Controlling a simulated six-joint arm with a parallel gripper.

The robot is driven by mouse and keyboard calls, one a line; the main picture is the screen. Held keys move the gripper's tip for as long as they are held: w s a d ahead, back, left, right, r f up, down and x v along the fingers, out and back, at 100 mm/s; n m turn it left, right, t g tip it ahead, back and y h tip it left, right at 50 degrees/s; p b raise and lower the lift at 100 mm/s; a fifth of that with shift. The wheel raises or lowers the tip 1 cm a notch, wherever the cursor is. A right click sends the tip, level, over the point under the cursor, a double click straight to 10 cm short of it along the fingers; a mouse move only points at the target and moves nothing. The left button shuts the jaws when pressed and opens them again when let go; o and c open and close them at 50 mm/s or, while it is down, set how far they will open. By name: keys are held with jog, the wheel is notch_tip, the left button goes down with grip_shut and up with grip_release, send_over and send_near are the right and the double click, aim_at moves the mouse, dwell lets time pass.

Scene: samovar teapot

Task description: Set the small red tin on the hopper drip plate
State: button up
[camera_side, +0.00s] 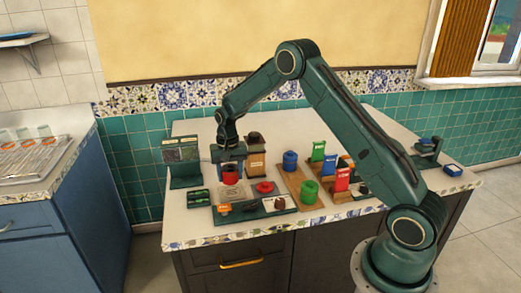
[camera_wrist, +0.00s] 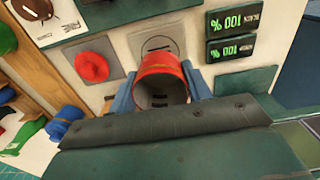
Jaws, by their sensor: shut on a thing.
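The small red tin (camera_side: 231,174) is between the fingers of my gripper (camera_side: 229,160) in the side view. The wrist view shows the tin (camera_wrist: 160,65) with its open mouth facing the camera and a blue finger on each side, so my gripper (camera_wrist: 160,92) is shut on it. A pale square plate with a round slotted mark (camera_wrist: 158,44) lies just beyond the tin in the wrist view. I cannot tell for sure whether this is the hopper drip plate, or whether the tin touches the surface below.
A red round lid-like piece (camera_wrist: 92,67) sits on a grey pad beside the tin. Two green displays (camera_wrist: 235,17) are on the other side. A dark tray (camera_side: 250,212) lies in front.

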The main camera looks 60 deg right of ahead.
aim_at(231, 192)
jog(key=shift+f, duration=2.2)
jog(key=shift+f, duration=0.15)
jog(key=o, duration=1)
notch_tip(231, 192, up, 11)
jog(key=shift+r, duration=0.65)
